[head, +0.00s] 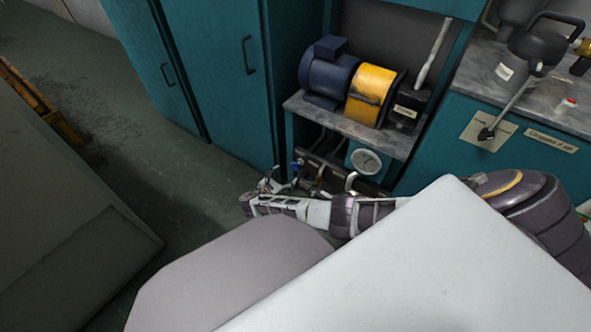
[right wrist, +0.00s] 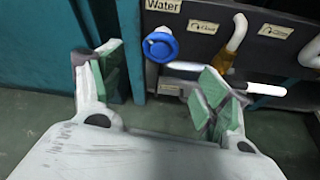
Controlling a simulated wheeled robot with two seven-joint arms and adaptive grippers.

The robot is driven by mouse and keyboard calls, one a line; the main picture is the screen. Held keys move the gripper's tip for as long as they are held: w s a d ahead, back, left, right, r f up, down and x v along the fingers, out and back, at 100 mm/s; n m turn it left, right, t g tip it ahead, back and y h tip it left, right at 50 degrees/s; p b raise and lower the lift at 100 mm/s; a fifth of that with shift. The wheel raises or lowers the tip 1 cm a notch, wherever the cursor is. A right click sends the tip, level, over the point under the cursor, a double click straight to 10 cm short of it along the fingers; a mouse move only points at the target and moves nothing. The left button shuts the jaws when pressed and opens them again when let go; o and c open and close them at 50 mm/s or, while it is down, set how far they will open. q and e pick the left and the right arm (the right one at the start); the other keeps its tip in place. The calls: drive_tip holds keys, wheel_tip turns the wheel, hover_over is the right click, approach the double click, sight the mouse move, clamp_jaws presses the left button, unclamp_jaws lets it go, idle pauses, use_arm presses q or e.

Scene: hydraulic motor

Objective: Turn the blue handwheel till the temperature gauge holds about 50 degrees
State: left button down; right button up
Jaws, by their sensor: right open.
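The blue handwheel (right wrist: 160,45) sits on a dark panel under a "Water" label in the right wrist view. It is small in the head view (head: 295,168), near my right gripper (head: 272,182). In the right wrist view my right gripper (right wrist: 160,84) is open, its green-padded fingers apart with nothing between them. The handwheel appears beyond the fingertips, between and above them, with no contact visible. The round white gauge (head: 366,161) is on the teal cabinet right of the handwheel; its reading is too small to tell. My left gripper is not in view.
White pipe handles (right wrist: 237,33) and a white lever (right wrist: 266,89) lie right of the handwheel. A teal cabinet (head: 222,75) stands close at left. A blue motor with a yellow coupling (head: 371,92) rests on the shelf above.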

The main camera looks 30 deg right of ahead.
sight(295, 168)
drive_tip(key=shift+b+x, duration=1.65)
drive_tip(key=shift+x, duration=1.85)
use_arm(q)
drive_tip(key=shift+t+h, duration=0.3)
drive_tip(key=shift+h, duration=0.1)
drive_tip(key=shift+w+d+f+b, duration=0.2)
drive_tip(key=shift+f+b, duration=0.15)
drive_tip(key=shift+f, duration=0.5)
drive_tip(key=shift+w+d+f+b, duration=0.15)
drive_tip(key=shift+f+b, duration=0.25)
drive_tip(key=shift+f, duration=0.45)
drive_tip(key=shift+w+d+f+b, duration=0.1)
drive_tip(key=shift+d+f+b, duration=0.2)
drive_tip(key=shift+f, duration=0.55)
use_arm(e)
drive_tip(key=shift+x, duration=2)
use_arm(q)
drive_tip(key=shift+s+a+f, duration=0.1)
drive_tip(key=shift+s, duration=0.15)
use_arm(e)
drive_tip(key=shift+f, duration=0.1)
